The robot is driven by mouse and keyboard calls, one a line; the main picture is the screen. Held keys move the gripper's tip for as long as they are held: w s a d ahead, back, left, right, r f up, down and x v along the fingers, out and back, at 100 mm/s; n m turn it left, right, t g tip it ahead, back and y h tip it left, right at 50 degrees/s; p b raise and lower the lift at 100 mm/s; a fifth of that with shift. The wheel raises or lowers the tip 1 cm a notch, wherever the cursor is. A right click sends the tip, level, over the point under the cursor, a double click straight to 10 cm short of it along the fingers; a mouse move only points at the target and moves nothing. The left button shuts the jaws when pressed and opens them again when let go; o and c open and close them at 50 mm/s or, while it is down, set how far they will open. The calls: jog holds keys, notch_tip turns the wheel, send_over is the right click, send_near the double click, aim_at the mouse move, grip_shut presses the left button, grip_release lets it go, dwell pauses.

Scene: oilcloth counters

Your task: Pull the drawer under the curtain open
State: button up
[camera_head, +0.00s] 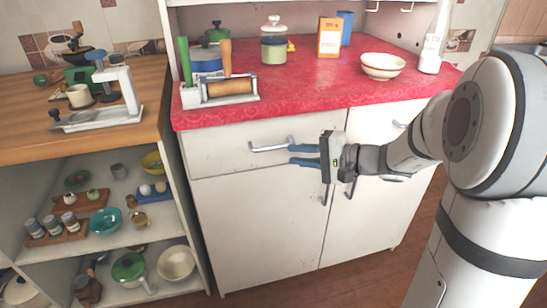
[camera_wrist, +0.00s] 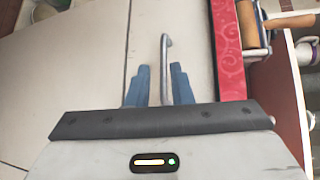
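The white drawer (camera_head: 220,145) sits under the red counter edge, its front looking flush with the cabinet. Its metal bar handle (camera_head: 268,148) runs across the front. My gripper (camera_head: 291,155) points left at the handle's right end, with blue fingers apart. In the wrist view the handle (camera_wrist: 165,60) lies between the two open fingertips (camera_wrist: 159,67), closer to the right one, with a gap on the left. The drawer front (camera_wrist: 188,35) fills the area behind it. I see no curtain in either view.
Cabinet doors (camera_head: 258,225) are below the drawer. The red counter (camera_head: 300,85) holds a rolling pin (camera_head: 232,87), a jar (camera_head: 273,45) and a white bowl (camera_head: 382,66). An open shelf unit (camera_head: 160,240) stands to the left. The floor in front is clear.

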aim_at(277, 148)
jog(key=shift+m+t, duration=0.4)
jog(key=shift+t, duration=0.1)
jog(key=w+a, duration=0.2)
jog(key=w+a+f+b, duration=0.1)
jog(key=a, duration=0.1)
jog(key=w+a, duration=0.2)
jog(key=shift+w+f, duration=0.3)
jog(key=shift+f, duration=0.1)
jog(key=shift+c, duration=0.4)
grip_shut()
